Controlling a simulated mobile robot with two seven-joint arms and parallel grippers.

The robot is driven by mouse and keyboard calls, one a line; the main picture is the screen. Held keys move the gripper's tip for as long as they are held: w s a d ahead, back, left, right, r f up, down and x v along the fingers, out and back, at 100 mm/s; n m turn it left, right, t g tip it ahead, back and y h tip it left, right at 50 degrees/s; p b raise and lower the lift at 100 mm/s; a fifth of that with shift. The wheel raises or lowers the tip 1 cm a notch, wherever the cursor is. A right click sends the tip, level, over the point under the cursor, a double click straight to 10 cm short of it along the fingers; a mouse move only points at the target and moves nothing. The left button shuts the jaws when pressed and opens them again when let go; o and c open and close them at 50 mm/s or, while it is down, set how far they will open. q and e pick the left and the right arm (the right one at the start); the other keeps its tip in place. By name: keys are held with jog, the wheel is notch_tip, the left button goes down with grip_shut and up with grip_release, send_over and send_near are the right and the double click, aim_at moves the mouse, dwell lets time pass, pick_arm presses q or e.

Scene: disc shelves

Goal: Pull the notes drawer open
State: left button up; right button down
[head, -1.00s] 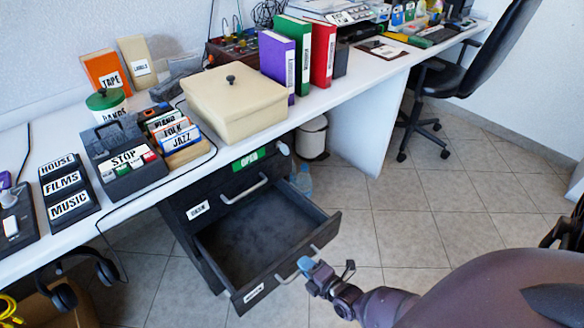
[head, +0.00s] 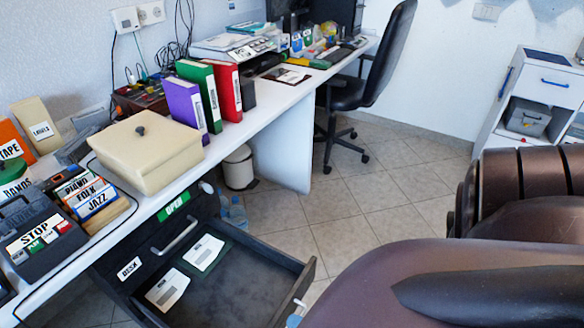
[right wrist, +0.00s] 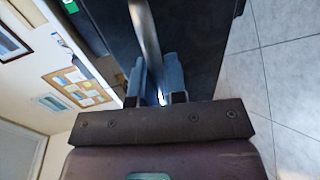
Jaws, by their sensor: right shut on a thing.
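The open drawer (head: 235,285) juts out of the dark cabinet under the desk, below a closed drawer labelled DESK (head: 129,268). Two white cards with grey patches (head: 168,288) lie inside it, towards the back. The open drawer's front label is out of sight in the head view. My right gripper (right wrist: 158,82) is shut on the metal drawer handle (right wrist: 144,35) in the right wrist view. In the head view only a blue bit of that gripper (head: 294,320) shows at the bottom edge. My left gripper is not in view.
The white desk (head: 285,100) carries a beige lidded box (head: 147,155), binders and a file box (head: 40,235). A bin (head: 238,168) and bottles (head: 236,212) stand beside the cabinet. A black chair (head: 385,65) is farther back. Tiled floor between is clear.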

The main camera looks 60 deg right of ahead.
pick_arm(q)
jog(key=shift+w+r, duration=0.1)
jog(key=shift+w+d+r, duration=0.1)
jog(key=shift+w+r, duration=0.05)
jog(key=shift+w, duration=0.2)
pick_arm(e)
jog(key=c, duration=1.2)
grip_release()
pick_arm(q)
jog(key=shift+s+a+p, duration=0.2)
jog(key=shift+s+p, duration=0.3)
jog(key=shift+p, duration=0.25)
pick_arm(e)
jog(key=v, duration=1)
jog(key=shift+s, duration=0.4)
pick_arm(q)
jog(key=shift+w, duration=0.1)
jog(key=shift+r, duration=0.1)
